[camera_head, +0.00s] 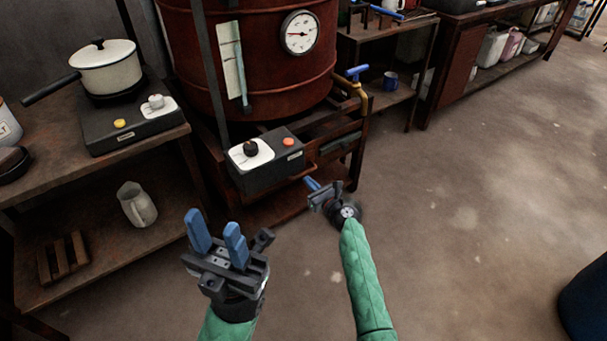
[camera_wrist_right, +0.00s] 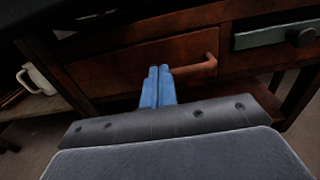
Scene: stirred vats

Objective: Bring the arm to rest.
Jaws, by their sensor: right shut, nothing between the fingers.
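My right gripper (camera_head: 312,184) is out in front of the red vat's stand, just below and right of the control box. In the right wrist view its two blue fingers (camera_wrist_right: 158,86) are pressed together with nothing between them. They point toward a brown drawer front (camera_wrist_right: 130,70); whether they touch it I cannot tell. My left gripper (camera_head: 217,232) is at the lower left of the head view, its blue fingers pointing up, apart and empty. Both forearms wear green sleeves.
The red vat (camera_head: 250,60) carries a dial (camera_head: 300,32) and a blue-handled tap (camera_head: 357,72). A control box (camera_head: 266,160) sits below it. A bench at left holds a white pot (camera_head: 106,70) on a hotplate (camera_head: 125,115), with a jug (camera_head: 136,204) below. Floor at right is largely clear.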

